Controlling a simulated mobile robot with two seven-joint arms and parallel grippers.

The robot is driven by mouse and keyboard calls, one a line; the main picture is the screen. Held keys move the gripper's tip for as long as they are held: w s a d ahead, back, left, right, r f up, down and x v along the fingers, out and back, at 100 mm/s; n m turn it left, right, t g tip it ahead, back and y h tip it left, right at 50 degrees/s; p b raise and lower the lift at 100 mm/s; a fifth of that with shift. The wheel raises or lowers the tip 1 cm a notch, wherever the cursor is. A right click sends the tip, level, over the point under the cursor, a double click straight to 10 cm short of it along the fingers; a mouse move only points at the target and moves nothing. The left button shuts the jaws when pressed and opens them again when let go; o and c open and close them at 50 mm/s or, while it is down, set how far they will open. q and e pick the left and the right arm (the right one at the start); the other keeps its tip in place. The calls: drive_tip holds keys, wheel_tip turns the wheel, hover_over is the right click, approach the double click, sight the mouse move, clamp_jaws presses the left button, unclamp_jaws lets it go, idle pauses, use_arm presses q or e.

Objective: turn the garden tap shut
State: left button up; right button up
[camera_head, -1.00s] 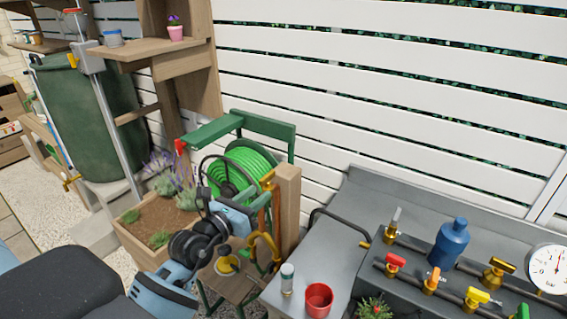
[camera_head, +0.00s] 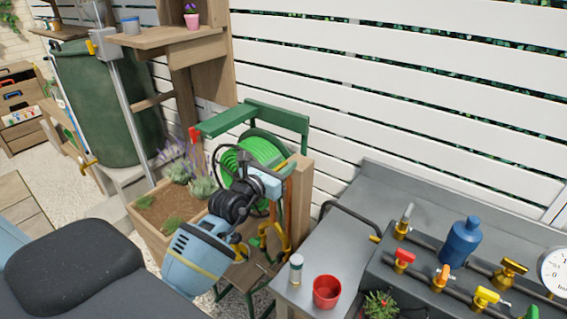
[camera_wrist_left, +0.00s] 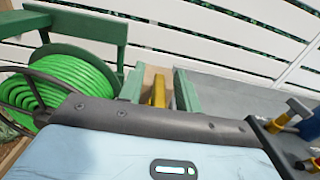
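The garden tap is brass and sits on a wooden post (camera_head: 301,205) beside the green hose reel. In the head view the tap is mostly hidden behind my gripper. In the left wrist view the brass tap (camera_wrist_left: 157,88) shows between my fingers, in front of the post. My left gripper (camera_head: 279,183) is at the top of the post, close to the tap. Its two green-tipped fingers (camera_wrist_left: 160,90) are apart, one on each side of the brass part. I cannot tell whether they touch it. My right gripper is not in view.
The green hose reel (camera_head: 235,158) stands left of the post. A planter with lavender (camera_head: 147,196) lies further left. On the grey bench at right are a red cup (camera_head: 326,292), a blue bottle (camera_head: 460,242) and pipes with coloured valves. A slatted white fence is behind.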

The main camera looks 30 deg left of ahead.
use_arm(q)
drive_tip(key=shift+w, duration=0.5)
clamp_jaws()
